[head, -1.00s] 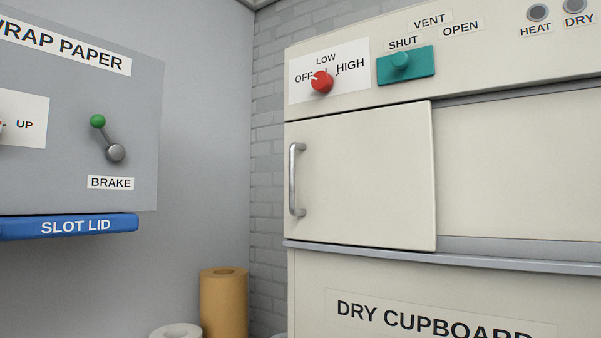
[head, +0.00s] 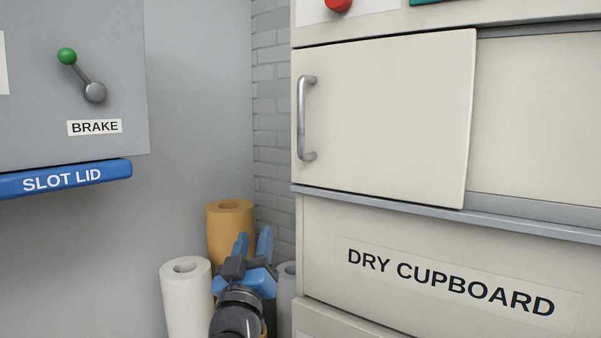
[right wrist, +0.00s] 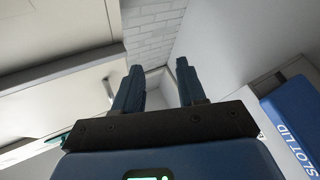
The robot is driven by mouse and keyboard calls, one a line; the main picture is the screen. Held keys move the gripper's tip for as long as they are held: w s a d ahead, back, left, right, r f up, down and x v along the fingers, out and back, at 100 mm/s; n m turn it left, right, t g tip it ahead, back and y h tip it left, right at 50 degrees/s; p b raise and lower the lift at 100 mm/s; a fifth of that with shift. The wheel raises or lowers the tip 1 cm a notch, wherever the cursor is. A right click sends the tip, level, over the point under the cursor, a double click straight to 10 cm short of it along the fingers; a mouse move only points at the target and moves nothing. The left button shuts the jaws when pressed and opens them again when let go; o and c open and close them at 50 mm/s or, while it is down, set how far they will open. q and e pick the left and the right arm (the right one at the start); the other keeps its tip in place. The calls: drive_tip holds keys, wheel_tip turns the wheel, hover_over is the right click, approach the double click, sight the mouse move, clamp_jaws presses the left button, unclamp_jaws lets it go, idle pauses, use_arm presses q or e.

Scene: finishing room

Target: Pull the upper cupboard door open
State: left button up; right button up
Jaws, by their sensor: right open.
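The upper cupboard door (head: 390,120) is a cream panel with a vertical metal bar handle (head: 305,118) near its left edge. The door sits flat at the left of the cupboard front, above a grey ledge. My right gripper (head: 253,243) is open and empty, below and left of the handle, apart from it. In the right wrist view its two blue fingers (right wrist: 158,88) point up with a gap between them. A cream panel with what looks like part of a handle shows at the left of that view. My left gripper is not in view.
Paper rolls, one tan (head: 230,225) and one white (head: 186,295), stand by my right gripper. A blue slot lid (head: 65,179) sticks out at the left under a grey panel with a brake lever (head: 82,77). The lower DRY CUPBOARD front (head: 400,245) lies below the ledge (head: 380,198).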

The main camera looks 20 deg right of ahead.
sight(300, 118)
drive_tip(key=s+d+r+m+g+h+p, duration=0.1)
drive_tip(key=s+r+m+g+h, duration=0.2)
drive_tip(key=r, duration=0.6)
drive_tip(key=s+d+r+m+g+h+p, duration=0.1)
drive_tip(key=s+r+m+h, duration=0.3)
drive_tip(key=r, duration=0.5)
drive_tip(key=shift+m+y, duration=0.3)
drive_tip(key=shift+m, duration=0.3)
drive_tip(key=p+x, duration=0.2)
drive_tip(key=x, duration=0.3)
drive_tip(key=p+x, duration=0.2)
drive_tip(key=x, duration=0.2)
drive_tip(key=shift+d+r, duration=0.35)
drive_tip(key=shift+d, duration=0.1)
drive_tip(key=shift+w+d+r, duration=0.15)
drive_tip(key=shift+w+d, duration=0.25)
drive_tip(key=shift+w, duration=0.1)
clamp_jaws()
